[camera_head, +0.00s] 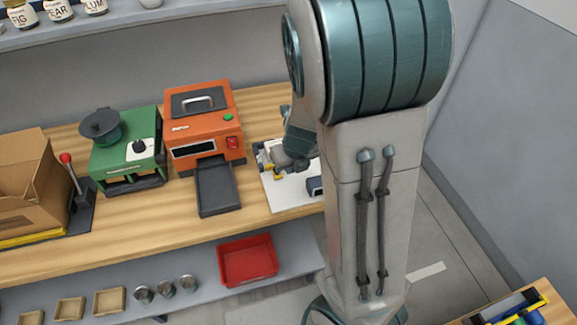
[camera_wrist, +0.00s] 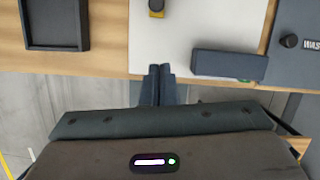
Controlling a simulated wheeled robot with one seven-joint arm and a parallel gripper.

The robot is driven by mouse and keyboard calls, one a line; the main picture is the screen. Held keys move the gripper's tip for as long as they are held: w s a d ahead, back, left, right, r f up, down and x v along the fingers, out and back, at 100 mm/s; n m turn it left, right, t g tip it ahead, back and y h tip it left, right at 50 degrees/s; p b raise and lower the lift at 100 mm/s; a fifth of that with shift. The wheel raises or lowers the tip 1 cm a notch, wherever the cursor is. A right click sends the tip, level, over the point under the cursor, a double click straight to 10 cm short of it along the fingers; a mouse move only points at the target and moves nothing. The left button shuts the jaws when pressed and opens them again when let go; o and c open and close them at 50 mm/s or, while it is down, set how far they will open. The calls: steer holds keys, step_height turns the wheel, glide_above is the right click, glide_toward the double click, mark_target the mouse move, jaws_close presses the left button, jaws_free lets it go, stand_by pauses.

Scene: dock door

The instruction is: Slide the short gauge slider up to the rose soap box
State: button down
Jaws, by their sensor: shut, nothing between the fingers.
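A white board (camera_head: 292,200) lies on the wooden bench, partly behind my arm; it also fills the upper middle of the wrist view (camera_wrist: 180,35). A small yellow and dark piece (camera_wrist: 156,8), perhaps the short gauge slider, is cut off by the top edge of the wrist view. A dark blue block (camera_wrist: 229,65) lies on the board's near right part, with a bit of green beside it. My gripper (camera_wrist: 158,70) is shut and empty at the board's near edge, left of the block and apart from it. I cannot make out a rose soap box.
An orange machine (camera_head: 204,120) with a dark tray (camera_head: 217,187) stands left of the board. A green machine (camera_head: 125,155), a red-knobbed lever (camera_head: 66,158) and a cardboard box (camera_head: 25,185) stand further left. A dark panel with a knob (camera_wrist: 289,41) is right of the board.

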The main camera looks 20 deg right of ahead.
steer(key=b, duration=0.4)
glide_toward(280, 177)
steer(key=f, duration=0.1)
steer(key=s+f, duration=0.1)
steer(key=f, duration=0.1)
steer(key=s+f, duration=0.1)
steer(key=shift+s+d+f, duration=0.1)
steer(key=shift+f, duration=0.05)
steer(key=shift+w+a+p, duration=0.2)
steer(key=shift+w+p, duration=0.15)
steer(key=shift+w, duration=0.8)
steer(key=shift+w+a, duration=0.1)
steer(key=shift+w, duration=0.55)
